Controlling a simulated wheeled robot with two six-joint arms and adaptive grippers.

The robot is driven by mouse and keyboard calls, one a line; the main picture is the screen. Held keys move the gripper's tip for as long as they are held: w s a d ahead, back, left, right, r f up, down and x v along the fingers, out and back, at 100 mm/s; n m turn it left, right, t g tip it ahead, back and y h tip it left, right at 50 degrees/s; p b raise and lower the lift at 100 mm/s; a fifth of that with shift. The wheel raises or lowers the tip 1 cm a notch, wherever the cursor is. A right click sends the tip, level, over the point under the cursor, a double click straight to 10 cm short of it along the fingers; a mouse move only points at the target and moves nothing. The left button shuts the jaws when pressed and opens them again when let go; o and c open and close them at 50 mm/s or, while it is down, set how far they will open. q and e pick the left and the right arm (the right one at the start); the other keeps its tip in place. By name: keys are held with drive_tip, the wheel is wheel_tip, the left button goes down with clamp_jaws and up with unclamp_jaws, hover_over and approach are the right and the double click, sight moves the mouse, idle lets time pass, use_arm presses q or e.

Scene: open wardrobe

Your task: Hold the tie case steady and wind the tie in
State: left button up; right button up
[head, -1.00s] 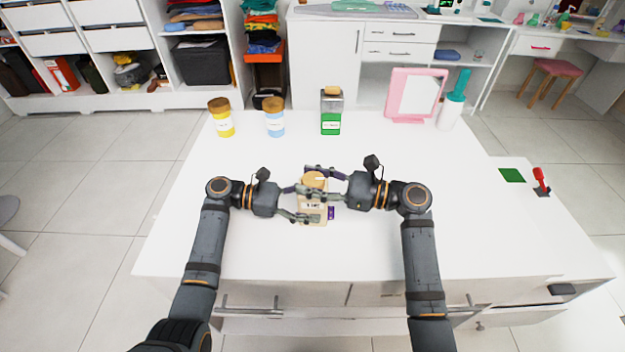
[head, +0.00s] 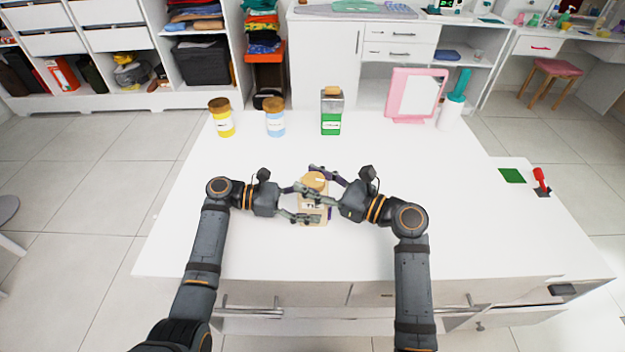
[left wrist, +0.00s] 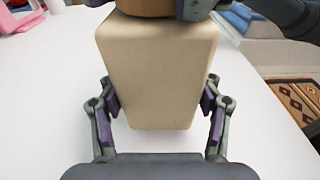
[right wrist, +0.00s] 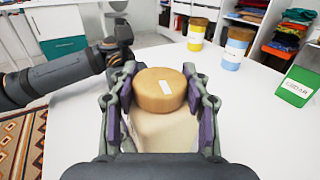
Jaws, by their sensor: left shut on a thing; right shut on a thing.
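The tie case is a beige block with a white label (head: 315,213) at the middle of the white table, upright. A round wooden knob (head: 316,180) with a pale mark sits on its top. My left gripper (head: 309,204) is shut on the case body; the left wrist view shows the case (left wrist: 158,70) between its fingers. My right gripper (head: 306,178) is shut on the knob, which the right wrist view shows between its purple pads (right wrist: 160,90). I cannot make out any tie outside the case now; fingers hide part of its sides.
A yellow jar (head: 222,120), a blue jar (head: 275,120) and a green container (head: 331,115) stand along the back of the table. A pink-framed mirror (head: 414,95) and a white bottle (head: 452,108) stand back right.

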drive_tip(key=o, duration=1.2)
drive_tip(key=v, duration=1.2)
